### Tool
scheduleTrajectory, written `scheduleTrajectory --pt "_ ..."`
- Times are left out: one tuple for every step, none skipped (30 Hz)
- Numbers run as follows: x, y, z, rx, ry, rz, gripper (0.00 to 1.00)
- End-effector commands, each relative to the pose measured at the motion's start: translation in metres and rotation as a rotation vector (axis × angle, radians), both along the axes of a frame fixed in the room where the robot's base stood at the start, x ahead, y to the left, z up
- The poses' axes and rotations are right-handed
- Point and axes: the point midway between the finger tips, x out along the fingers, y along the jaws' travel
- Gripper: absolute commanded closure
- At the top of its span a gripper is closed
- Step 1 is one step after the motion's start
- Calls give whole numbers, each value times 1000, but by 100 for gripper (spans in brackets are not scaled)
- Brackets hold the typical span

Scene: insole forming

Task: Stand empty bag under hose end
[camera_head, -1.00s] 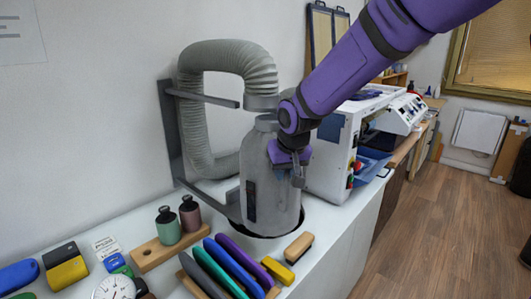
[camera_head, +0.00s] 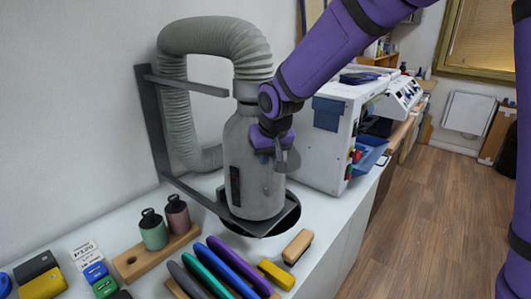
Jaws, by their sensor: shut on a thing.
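The grey bag (camera_head: 258,185) stands upright on the dark bracket shelf (camera_head: 290,217), over a round dark opening in the white bench. The grey ribbed hose (camera_head: 215,40) loops over from the wall, and its end (camera_head: 250,85) is right above the bag's neck. Whether the hose end and the neck touch, I cannot tell. My gripper (camera_head: 277,157) is at the bag's upper right side, shut on it. Its fingertips are partly hidden against the bag.
A white machine (camera_head: 325,145) stands close behind on the right.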

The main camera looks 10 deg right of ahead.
Motion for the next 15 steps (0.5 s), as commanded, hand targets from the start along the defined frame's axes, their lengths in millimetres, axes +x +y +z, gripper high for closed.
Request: scheduleTrajectory --pt "0 0 0 1 -2 0 100" --pt "0 0 0 1 -2 0 100" --pt "0 0 0 1 -2 0 100" --pt "0 0 0 1 -2 0 100" --pt "0 0 0 1 -2 0 100" --pt "-1 0 -1 0 1 0 84" --pt "0 0 -1 0 1 0 78" --pt "0 0 -1 0 1 0 71" --pt "0 0 0 0 0 0 61" --pt "0 0 -1 0 0 0 61" --pt "0 0 0 0 0 0 61" --pt "0 0 0 0 0 0 61" --pt "0 0 0 0 0 0 61" --pt "0 0 0 0 0 0 61" --pt "0 0 0 0 0 0 61"
